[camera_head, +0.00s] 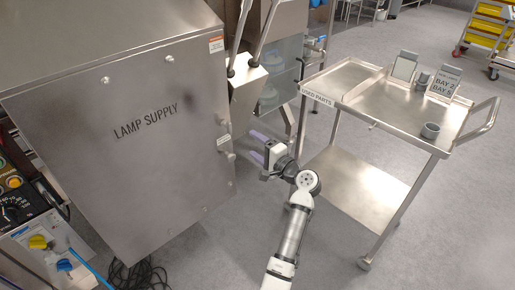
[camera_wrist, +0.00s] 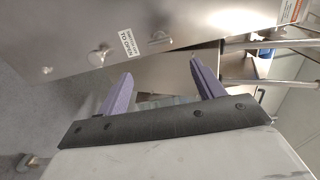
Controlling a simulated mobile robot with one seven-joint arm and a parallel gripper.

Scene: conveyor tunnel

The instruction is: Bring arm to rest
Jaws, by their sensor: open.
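My arm reaches up from the bottom of the head view, and my gripper (camera_head: 257,146) is beside the right edge of the lamp supply cabinet (camera_head: 160,125). The gripper's two purple fingers are spread apart, with nothing between them. In the wrist view the fingers of my gripper (camera_wrist: 157,85) also stand apart and empty. The cabinet's metal face (camera_wrist: 185,25) crosses the top of that view, with a round knob and a latch on it. I cannot tell the exact gap between the gripper and the cabinet.
A control panel (camera_head: 25,215) with knobs is at the left. Cables lie under the cabinet. Grey floor is open at the lower right.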

